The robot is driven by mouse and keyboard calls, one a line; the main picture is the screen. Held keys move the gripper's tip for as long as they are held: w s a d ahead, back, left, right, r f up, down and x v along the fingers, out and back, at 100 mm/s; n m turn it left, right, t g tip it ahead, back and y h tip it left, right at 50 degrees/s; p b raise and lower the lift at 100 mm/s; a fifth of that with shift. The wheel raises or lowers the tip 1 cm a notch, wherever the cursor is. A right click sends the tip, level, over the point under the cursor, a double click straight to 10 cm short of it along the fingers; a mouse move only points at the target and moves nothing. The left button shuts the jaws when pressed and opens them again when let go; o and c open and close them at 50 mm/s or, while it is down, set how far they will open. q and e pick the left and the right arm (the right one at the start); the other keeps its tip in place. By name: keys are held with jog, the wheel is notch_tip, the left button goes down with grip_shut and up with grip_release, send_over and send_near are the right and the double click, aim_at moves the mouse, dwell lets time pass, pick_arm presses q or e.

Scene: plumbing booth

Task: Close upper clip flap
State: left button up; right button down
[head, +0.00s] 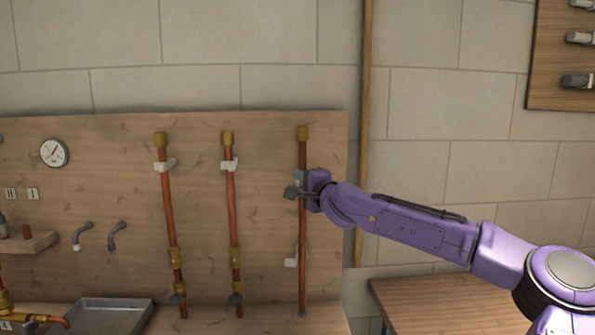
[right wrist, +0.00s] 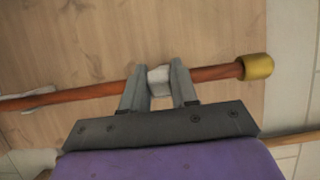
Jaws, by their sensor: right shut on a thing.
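The right copper pipe (head: 302,225) stands upright on the wooden board, with a brass cap (head: 303,133) on top. My right gripper (head: 297,186) is at the upper part of this pipe. In the right wrist view, its two grey fingers (right wrist: 156,84) are closed on the white upper clip (right wrist: 159,77), one on each side of it, at the pipe (right wrist: 90,93). The gripper hides most of this clip in the head view, and I cannot tell the flap's angle. A white lower clip (head: 291,262) sits further down, its flap sticking out left. My left gripper is out of view.
Two more capped copper pipes stand to the left, with white clips (head: 165,164) (head: 230,164) near their tops and brass valves lower down. A metal tray (head: 110,314) lies at the lower left. A wooden post (head: 366,100) runs up right of the board.

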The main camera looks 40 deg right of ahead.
jog(key=n+y+p, duration=0.1)
jog(key=y+p, duration=0.1)
jog(key=d+n+y+p, duration=0.1)
jog(key=n+y+p, duration=0.1)
jog(key=p, duration=0.1)
jog(key=n+y+p, duration=0.1)
jog(key=y+p, duration=0.1)
jog(key=y, duration=0.1)
jog(key=shift+d+r+n, duration=0.3)
jog(key=shift+r, duration=0.05)
jog(key=y, duration=0.1)
jog(key=n, duration=0.1)
jog(key=g+y+p, duration=0.1)
jog(key=shift+d+f+n+y, duration=0.25)
jog(key=shift+n+y, duration=0.05)
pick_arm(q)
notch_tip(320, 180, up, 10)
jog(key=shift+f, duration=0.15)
pick_arm(e)
jog(key=shift+w+d+f+n+g+y, duration=0.15)
jog(key=shift+n+g+y, duration=0.4)
jog(key=shift+y, duration=0.3)
jog(key=shift+s+d+r+n+g+y, duration=0.1)
jog(key=shift+n+g+y, duration=0.35)
jog(key=shift+n+y, duration=0.3)
jog(key=shift+y, duration=0.3)
jog(key=c, duration=1)
grip_release()
jog(key=shift+w, duration=0.1)
jog(key=shift+o, duration=0.2)
